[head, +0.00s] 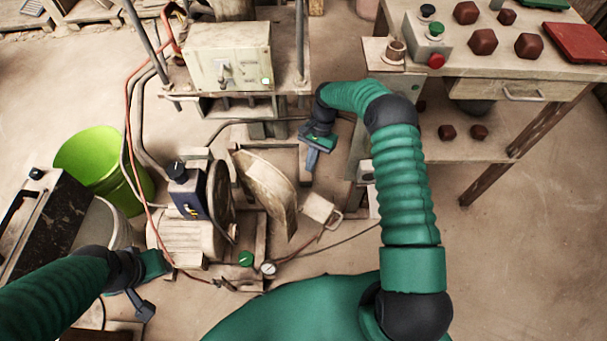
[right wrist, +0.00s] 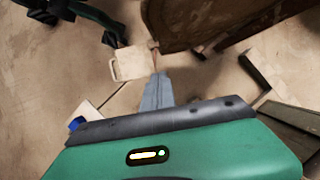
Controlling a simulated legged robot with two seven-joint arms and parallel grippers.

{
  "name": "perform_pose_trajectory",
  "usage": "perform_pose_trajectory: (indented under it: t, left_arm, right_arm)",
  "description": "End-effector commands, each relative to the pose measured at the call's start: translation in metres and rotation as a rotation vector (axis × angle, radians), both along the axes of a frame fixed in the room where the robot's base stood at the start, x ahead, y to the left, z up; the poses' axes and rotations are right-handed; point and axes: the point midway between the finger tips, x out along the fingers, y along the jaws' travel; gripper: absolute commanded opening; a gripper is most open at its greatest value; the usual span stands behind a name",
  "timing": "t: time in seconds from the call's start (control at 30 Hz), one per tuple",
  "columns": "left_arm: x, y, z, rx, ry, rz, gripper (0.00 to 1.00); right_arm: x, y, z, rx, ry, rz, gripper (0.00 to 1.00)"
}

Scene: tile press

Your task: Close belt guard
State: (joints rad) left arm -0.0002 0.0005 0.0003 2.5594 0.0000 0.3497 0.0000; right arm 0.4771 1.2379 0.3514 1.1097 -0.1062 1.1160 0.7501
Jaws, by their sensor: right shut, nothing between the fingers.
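The belt guard (head: 264,190) is a worn beige cover with a rounded edge. In the head view it stands tilted away from the dark pulley wheel (head: 221,190), with a gap between them. In the right wrist view the dark brown panel at the top seems to be the guard (right wrist: 205,18). My right gripper (head: 311,160) is to the right of the guard's upper end, apart from it, shut and empty. Its closed fingers (right wrist: 157,92) also show in the right wrist view. My left gripper (head: 141,303) is low at the left, away from the guard; its jaw opening is unclear.
A motor (head: 187,240) sits left of the guard. A small beige box with a handle (head: 320,209) is at its lower right. A control box (head: 228,58) stands above. A green bucket (head: 86,154) is at left, a workbench (head: 470,72) at right. Hoses and cables run around the machine.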

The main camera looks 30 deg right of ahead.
Motion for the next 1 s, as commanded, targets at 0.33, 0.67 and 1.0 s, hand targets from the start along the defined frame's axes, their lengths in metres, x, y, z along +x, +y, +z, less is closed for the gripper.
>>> perform_pose_trajectory:
  t: [0.33, 0.67, 1.0]
  left_arm:
    - [-0.001, 0.001, -0.028, 0.000, 0.001, 0.001, 0.36]
    - [-0.001, 0.000, -0.041, 0.000, 0.000, 0.000, 0.36]
    - [0.000, 0.001, -0.042, 0.000, 0.000, 0.001, 0.36]
  right_arm:
    - [-0.015, 0.022, -0.071, 0.006, 0.006, 0.002, 0.00]
    - [-0.037, 0.057, -0.089, 0.004, 0.003, 0.002, 0.00]
    - [-0.041, 0.063, -0.088, 0.004, 0.002, 0.001, 0.00]
